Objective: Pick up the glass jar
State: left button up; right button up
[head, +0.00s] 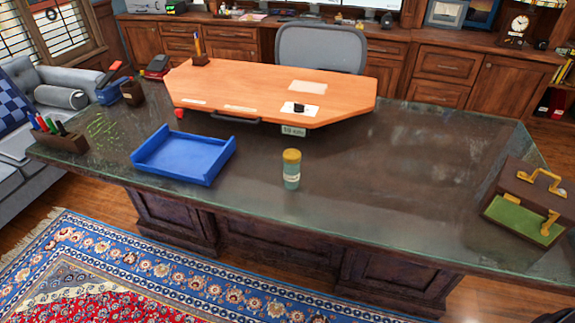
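The glass jar (291,171) stands upright on the dark glass-topped desk (390,190), near the middle of its front part. It has a yellow lid and a greenish body with a pale label. Nothing touches it. Neither of my grippers shows in the head view.
A blue tray (184,153) lies left of the jar. An orange desktop board (265,88) is behind it. A pen holder (60,136) stands at the left end, and a wooden case with gold handles (528,205) at the right. The desk right of the jar is clear.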

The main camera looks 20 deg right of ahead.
aim_at(291, 172)
jog(key=i+j+z, duration=0.15)
jog(key=z, duration=0.3)
jog(key=i+j+z, duration=0.1)
jog(key=j+z, duration=0.15)
jog(key=z, duration=0.25)
